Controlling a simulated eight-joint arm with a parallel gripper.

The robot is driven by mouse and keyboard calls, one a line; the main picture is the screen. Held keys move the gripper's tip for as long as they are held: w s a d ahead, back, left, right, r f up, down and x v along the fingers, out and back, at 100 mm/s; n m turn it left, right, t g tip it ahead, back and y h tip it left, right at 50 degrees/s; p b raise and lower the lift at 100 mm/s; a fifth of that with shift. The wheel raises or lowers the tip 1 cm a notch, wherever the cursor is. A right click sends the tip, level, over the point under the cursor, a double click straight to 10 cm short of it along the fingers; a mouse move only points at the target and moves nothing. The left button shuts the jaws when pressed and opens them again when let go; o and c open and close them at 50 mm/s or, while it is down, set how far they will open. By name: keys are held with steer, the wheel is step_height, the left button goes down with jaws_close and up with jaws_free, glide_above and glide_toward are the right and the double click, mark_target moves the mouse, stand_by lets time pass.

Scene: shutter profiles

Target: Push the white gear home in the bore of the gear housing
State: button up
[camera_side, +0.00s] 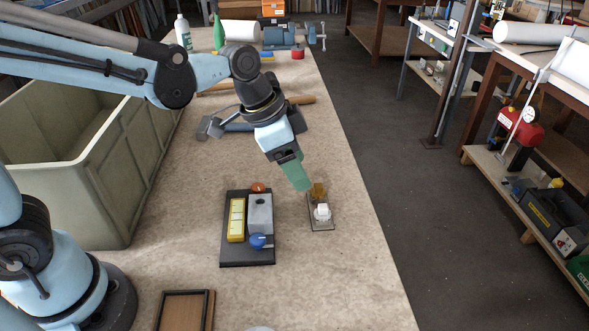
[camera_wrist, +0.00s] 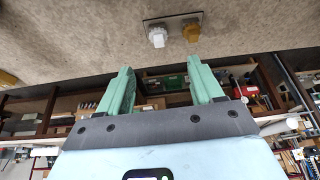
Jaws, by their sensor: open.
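The white gear (camera_side: 322,211) sits on a small grey plate (camera_side: 320,227), beside an ochre part (camera_side: 318,190). The white gear also shows near the top of the wrist view (camera_wrist: 157,38). A grey block with a dark hole in its top, which looks like the gear housing (camera_side: 260,218), stands on a black base (camera_side: 245,251) to the left of the small plate. My gripper (camera_side: 300,184) has green fingers and is above and behind the plate, near the ochre part. In the wrist view my gripper (camera_wrist: 157,68) is open, with nothing between its fingers.
The black base also carries a yellow block (camera_side: 237,220), a blue part (camera_side: 257,241) and an orange part (camera_side: 258,187). A large beige crate (camera_side: 110,150) stands at left. A brown framed tray (camera_side: 184,312) lies in front. Tools lie behind. The bench ends right of the plate.

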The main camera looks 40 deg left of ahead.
mark_target(323, 206)
steer(key=shift+m, duration=0.3)
steer(key=shift+d+x, duration=0.15)
steer(key=shift+x, duration=3.05)
steer(key=shift+d+x, duration=0.15)
steer(key=shift+x, duration=3.1)
steer(key=shift+w+r, duration=0.1)
steer(key=shift+r, duration=0.05)
steer(key=c, duration=1.1)
steer(key=shift+r, duration=0.2)
